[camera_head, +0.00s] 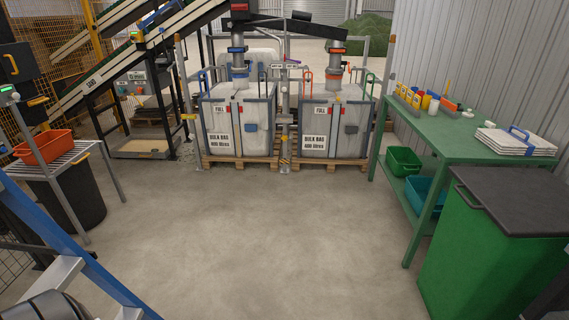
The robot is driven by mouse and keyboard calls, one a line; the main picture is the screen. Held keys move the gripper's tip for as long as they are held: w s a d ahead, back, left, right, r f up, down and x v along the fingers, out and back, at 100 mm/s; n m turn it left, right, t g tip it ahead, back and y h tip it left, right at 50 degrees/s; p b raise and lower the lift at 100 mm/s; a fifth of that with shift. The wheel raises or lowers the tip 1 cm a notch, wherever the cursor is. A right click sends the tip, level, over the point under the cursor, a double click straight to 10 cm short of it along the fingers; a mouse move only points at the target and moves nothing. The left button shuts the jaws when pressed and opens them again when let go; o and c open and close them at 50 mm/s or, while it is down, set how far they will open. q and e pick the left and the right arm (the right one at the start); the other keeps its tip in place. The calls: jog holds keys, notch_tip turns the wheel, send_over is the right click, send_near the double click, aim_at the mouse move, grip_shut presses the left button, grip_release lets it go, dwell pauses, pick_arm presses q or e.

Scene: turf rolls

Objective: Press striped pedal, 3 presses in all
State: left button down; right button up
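A small yellow and dark striped piece (285,162) shows low between the two bulk bag stations, near the floor. It may be the striped pedal, but it is too small to tell its shape or whether it is pressed down. A grey post (285,115) rises behind it. The left bulk bag (222,120) and the right bulk bag (318,125) stand on pallets on either side. Neither of my grippers shows in the head view.
The concrete floor (270,230) is clear in front of the pallets. A green table (455,135) and green lidded bin (490,250) border the right. A blue stair-like frame (70,250) and a stand with an orange tray (43,147) border the left.

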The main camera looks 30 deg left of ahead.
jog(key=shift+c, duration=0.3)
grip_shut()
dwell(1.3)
